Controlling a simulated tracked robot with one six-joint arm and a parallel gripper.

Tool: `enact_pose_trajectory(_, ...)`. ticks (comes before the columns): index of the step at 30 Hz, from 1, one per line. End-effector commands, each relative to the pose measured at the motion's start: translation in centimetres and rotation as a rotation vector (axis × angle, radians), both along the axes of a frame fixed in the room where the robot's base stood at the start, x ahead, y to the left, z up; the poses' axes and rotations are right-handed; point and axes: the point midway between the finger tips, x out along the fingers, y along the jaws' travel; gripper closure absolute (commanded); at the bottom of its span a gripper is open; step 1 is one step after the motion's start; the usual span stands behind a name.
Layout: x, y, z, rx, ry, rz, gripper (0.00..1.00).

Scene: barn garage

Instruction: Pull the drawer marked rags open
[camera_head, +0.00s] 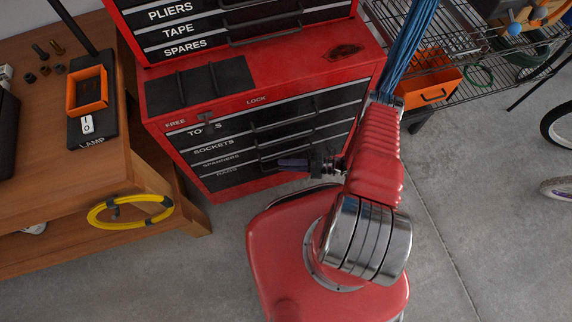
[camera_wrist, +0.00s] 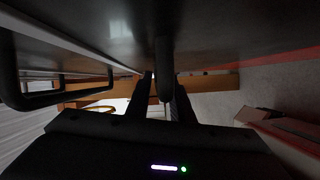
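The rags drawer (camera_head: 240,173) is the lowest drawer of the red tool chest, and its front looks flush and shut. Its label (camera_head: 226,169) is dim. My gripper (camera_head: 293,162) is low at the chest's front, beside the lower drawer handles; the arm partly hides that area. In the wrist view, the two dark fingers of my gripper (camera_wrist: 164,92) reach towards a dark drawer front. A dark handle bar (camera_wrist: 163,55) lies between them, with a narrow gap at the left finger. I cannot tell whether the right finger touches the bar.
Another drawer handle (camera_wrist: 50,95) is close at left in the wrist view. A wooden bench (camera_head: 100,190) with a yellow hose coil (camera_head: 100,222) stands left of the chest. A wire shelf (camera_head: 470,75) stands at right. Concrete floor (camera_head: 480,240) is open at right.

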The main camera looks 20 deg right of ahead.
Motion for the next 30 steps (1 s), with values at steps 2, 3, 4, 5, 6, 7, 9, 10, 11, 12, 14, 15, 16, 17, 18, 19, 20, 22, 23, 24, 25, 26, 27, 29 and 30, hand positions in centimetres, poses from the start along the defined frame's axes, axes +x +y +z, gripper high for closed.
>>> enact_pose_trajectory(2, 0.00, -0.02, 0.00, 0.000, 0.000, 0.000, 0.85)
enact_pose_trajectory(3, 0.00, -0.02, 0.00, 0.000, 0.000, 0.000, 0.88)
enact_pose_trajectory(4, 0.01, -0.03, 0.01, 0.000, 0.000, 0.000, 0.90)
enact_pose_trajectory(5, 0.01, -0.03, 0.01, 0.000, 0.000, 0.000, 0.93)
enact_pose_trajectory(6, 0.01, -0.03, 0.01, 0.000, 0.000, 0.000, 0.95)
enact_pose_trajectory(7, 0.01, -0.03, 0.01, 0.000, 0.000, 0.000, 0.97)
enact_pose_trajectory(9, 0.00, -0.04, -0.01, -0.001, 0.000, 0.000, 1.00)
enact_pose_trajectory(10, 0.00, -0.04, -0.02, -0.001, 0.000, 0.000, 1.00)
enact_pose_trajectory(11, 0.00, -0.04, -0.03, -0.001, 0.000, 0.000, 1.00)
enact_pose_trajectory(12, 0.00, -0.04, -0.04, -0.001, 0.000, -0.001, 1.00)
enact_pose_trajectory(14, 0.00, -0.04, -0.06, -0.002, 0.001, -0.001, 1.00)
enact_pose_trajectory(15, -0.01, -0.04, -0.07, -0.002, 0.001, -0.001, 1.00)
enact_pose_trajectory(16, -0.01, -0.04, -0.08, -0.002, 0.001, -0.001, 1.00)
enact_pose_trajectory(17, -0.01, -0.04, -0.08, -0.002, 0.001, -0.001, 1.00)
enact_pose_trajectory(18, -0.01, -0.04, -0.09, -0.003, 0.002, -0.001, 1.00)
enact_pose_trajectory(19, -0.02, -0.04, -0.10, -0.003, 0.002, -0.001, 1.00)
enact_pose_trajectory(20, -0.02, -0.04, -0.11, -0.003, 0.002, -0.001, 1.00)
enact_pose_trajectory(22, -0.02, -0.04, -0.13, -0.003, 0.002, -0.001, 1.00)
enact_pose_trajectory(23, -0.02, -0.04, -0.13, -0.004, 0.002, -0.001, 1.00)
enact_pose_trajectory(24, -0.02, -0.04, -0.14, -0.004, 0.002, -0.001, 1.00)
enact_pose_trajectory(25, -0.03, -0.04, -0.15, -0.004, 0.002, -0.001, 1.00)
enact_pose_trajectory(26, -0.02, -0.05, -0.16, -0.004, 0.002, -0.001, 1.00)
enact_pose_trajectory(27, -0.03, -0.04, -0.17, -0.004, 0.002, -0.001, 1.00)
enact_pose_trajectory(29, -0.02, -0.05, -0.18, -0.005, 0.003, -0.001, 1.00)
enact_pose_trajectory(30, -0.03, -0.05, -0.19, -0.005, 0.003, -0.001, 1.00)
